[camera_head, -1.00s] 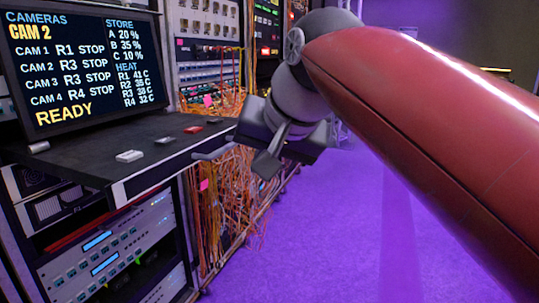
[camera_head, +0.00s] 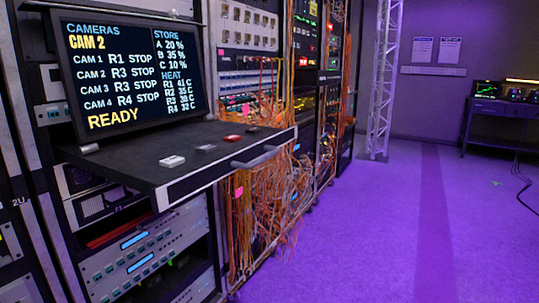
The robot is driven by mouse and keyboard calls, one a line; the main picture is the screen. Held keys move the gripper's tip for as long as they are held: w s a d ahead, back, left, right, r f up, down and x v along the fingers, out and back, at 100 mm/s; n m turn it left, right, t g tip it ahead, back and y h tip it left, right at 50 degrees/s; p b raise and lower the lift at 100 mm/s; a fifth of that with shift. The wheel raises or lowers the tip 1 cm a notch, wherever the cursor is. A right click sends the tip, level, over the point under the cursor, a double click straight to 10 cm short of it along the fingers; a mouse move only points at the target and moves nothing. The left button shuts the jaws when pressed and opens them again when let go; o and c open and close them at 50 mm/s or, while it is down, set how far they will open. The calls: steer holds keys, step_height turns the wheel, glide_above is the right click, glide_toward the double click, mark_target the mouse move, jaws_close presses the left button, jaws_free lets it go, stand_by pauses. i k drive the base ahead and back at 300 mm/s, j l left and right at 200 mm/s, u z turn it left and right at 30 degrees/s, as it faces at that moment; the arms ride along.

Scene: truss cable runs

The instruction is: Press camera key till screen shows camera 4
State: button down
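The screen (camera_head: 132,73) stands at the left on a dark pull-out shelf (camera_head: 125,165). It reads CAM 2 in yellow under CAMERAS, with READY at the bottom. On the shelf are a white key (camera_head: 172,161), a dark grey key (camera_head: 206,148), a red key (camera_head: 233,138) and another dark key (camera_head: 254,129). I cannot read any label on the keys, so which is the camera key cannot be told. My gripper is out of view.
A handle (camera_head: 257,157) sticks out from the shelf's right front edge. Tangled orange cables (camera_head: 265,215) hang below it along the racks. A truss post (camera_head: 384,80) and a bench (camera_head: 500,112) stand farther back. The purple floor (camera_head: 380,230) at right is clear.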

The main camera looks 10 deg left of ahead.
mark_target(173, 161)
steer(key=u, duration=1.4)
